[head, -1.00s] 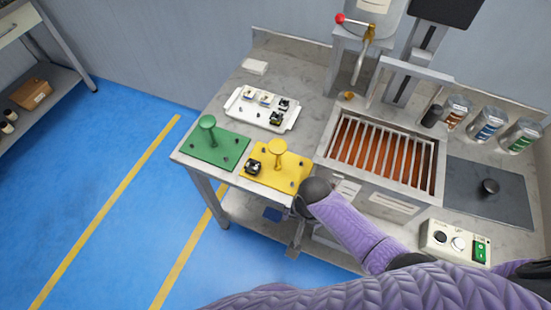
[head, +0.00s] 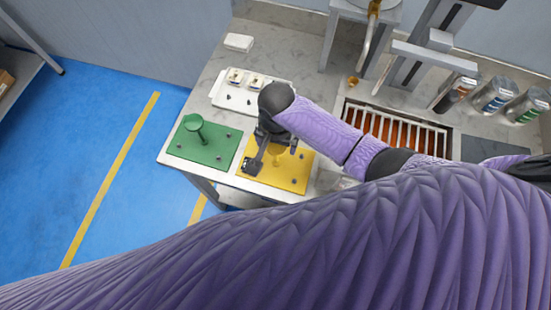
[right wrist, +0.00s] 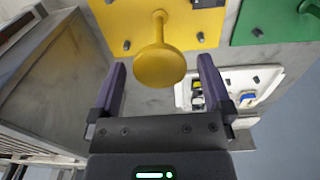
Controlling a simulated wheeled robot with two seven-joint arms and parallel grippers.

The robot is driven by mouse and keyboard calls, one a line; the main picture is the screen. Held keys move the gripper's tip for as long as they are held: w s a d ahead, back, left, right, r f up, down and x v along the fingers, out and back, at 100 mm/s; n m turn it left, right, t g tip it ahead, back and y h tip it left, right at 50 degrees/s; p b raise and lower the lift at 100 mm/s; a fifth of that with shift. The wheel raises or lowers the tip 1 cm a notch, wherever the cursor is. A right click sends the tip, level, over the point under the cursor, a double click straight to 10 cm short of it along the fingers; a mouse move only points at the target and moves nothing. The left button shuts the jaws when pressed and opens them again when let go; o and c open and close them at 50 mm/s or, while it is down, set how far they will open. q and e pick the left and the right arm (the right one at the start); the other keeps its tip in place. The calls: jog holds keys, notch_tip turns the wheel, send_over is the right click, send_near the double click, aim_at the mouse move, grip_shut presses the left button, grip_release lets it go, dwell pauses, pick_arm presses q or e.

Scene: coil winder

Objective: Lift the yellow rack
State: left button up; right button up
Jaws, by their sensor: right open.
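The yellow rack (head: 288,178) is a flat plate with short dark pegs and an upright round-topped handle, lying at the front edge of the bench. A small dark part sits at its left side. In the right wrist view the yellow rack (right wrist: 120,22) is at the top and its handle (right wrist: 158,64) points toward my right gripper (right wrist: 163,78). The gripper is open, one finger on each side of the knob, not visibly touching it. In the head view my right gripper (head: 266,146) is above the rack and hides part of it. My left gripper is not in view.
A green rack (head: 205,146) with a similar handle lies just left of the yellow one. A white tray (head: 228,98) with small parts is behind. The orange-lit grated bay (head: 400,130) is to the right. A white block (head: 238,42) lies at the back left.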

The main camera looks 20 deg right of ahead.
notch_tip(320, 180, down, 3)
jog(key=shift+f+b, duration=0.15)
jog(key=shift+b, duration=0.3)
jog(key=shift+c, duration=0.3)
grip_shut()
